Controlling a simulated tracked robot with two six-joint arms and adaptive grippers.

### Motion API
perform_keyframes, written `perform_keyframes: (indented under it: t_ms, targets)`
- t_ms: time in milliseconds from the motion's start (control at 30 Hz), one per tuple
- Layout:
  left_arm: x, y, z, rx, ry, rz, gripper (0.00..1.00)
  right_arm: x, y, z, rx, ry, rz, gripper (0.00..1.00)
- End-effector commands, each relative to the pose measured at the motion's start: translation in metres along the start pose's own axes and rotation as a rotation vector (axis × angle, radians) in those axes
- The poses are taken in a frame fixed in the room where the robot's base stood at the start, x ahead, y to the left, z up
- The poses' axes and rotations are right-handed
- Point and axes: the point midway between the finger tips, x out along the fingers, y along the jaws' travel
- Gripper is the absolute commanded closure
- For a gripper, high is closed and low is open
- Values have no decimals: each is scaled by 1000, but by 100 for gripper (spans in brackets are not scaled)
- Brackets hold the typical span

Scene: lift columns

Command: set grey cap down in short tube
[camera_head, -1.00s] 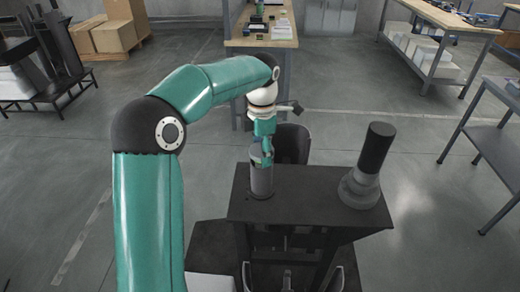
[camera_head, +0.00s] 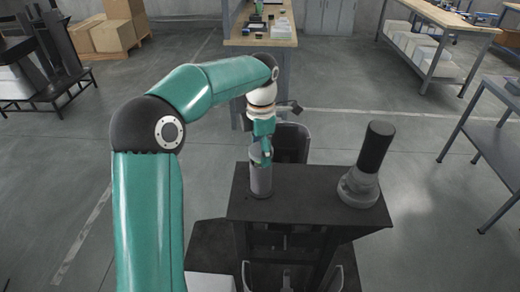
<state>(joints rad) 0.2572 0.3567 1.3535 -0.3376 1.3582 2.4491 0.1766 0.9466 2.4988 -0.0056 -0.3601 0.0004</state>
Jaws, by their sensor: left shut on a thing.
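The short tube (camera_head: 260,182) is a grey upright cylinder on the left part of a small dark stand. My left gripper (camera_head: 267,152) points down at the tube's top opening, at its right side. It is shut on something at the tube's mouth. I take this to be the grey cap, but the fingers and the tube wall hide it, so I cannot tell whether it is seated. My right gripper is not in view.
A dark cylinder on a grey flanged base (camera_head: 359,187) stands on the right of the dark stand (camera_head: 310,204). A dark bin-like shape (camera_head: 292,142) is behind the stand. A wooden workbench (camera_head: 260,42) stands further back.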

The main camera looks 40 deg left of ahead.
Motion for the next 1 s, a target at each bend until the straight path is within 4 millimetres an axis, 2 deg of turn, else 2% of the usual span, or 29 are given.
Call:
perform_keyframes:
  t_ms: [1000]
  targets:
    - [6,0,0,0,0,0,68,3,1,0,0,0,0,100]
